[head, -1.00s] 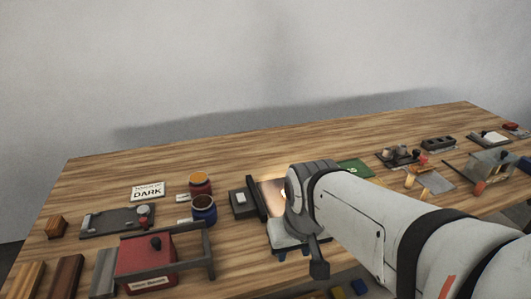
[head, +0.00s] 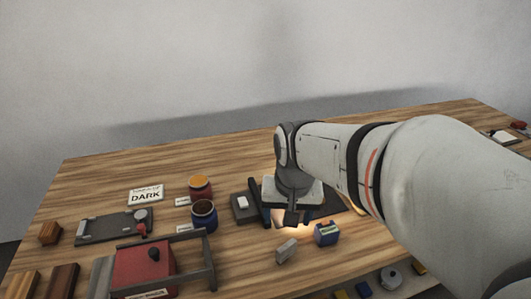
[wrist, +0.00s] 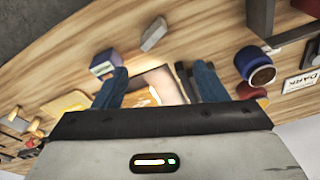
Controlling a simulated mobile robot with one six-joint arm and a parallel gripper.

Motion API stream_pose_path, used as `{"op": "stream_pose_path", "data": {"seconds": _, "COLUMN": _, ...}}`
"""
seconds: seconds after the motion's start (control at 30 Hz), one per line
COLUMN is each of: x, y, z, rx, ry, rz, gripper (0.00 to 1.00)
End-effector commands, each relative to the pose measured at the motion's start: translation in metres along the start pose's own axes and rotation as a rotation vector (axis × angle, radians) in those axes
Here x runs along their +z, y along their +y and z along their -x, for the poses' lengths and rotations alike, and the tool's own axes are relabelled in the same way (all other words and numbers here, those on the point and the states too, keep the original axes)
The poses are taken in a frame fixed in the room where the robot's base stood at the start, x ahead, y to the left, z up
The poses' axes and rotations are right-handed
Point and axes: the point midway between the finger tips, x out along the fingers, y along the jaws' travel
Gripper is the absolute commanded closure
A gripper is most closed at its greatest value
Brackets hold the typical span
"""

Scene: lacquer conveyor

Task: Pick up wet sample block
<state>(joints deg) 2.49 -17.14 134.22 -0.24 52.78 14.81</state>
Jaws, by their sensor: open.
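My gripper (head: 293,214) is low over the middle of the table in the head view. In the wrist view its two blue fingers (wrist: 160,76) stand apart with nothing held. Between and beyond them is a brightly lit brown, flat-looking piece (wrist: 158,88), partly hidden by the gripper body. A small grey block (head: 286,250) lies on the table in front of my gripper; it also shows in the wrist view (wrist: 153,35). A blue box with a pale label (head: 327,235) stands to its right. I cannot tell which piece is the wet sample block.
A dark upright bar and grey unit (head: 244,207) stand left of my gripper. Farther left are a blue jar (head: 203,215), an orange-topped jar (head: 200,187), a DARK sign (head: 145,194) and a red box with a grey frame (head: 144,267). My arm hides the right side.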

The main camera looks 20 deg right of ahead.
Motion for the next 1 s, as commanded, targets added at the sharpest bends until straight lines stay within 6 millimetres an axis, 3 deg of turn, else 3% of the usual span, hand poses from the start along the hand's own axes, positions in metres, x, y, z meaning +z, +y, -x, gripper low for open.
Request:
{"op": "stream_pose_path", "data": {"seconds": 0.1, "x": -0.054, "y": 0.007, "z": -0.012, "rx": 0.022, "ry": -0.037, "rz": -0.252, "gripper": 0.24}}
{"op": "stream_pose_path", "data": {"seconds": 0.3, "x": -0.135, "y": 0.029, "z": -0.045, "rx": 0.066, "ry": -0.082, "rz": -0.678, "gripper": 0.11}}
{"op": "stream_pose_path", "data": {"seconds": 0.5, "x": -0.193, "y": 0.057, "z": -0.088, "rx": 0.113, "ry": -0.113, "rz": -1.025, "gripper": 0.11}}
{"op": "stream_pose_path", "data": {"seconds": 0.7, "x": -0.218, "y": 0.074, "z": -0.113, "rx": 0.138, "ry": -0.123, "rz": -1.203, "gripper": 0.11}}
{"op": "stream_pose_path", "data": {"seconds": 1.0, "x": -0.216, "y": 0.078, "z": -0.143, "rx": 0.145, "ry": -0.127, "rz": -1.234, "gripper": 0.11}}
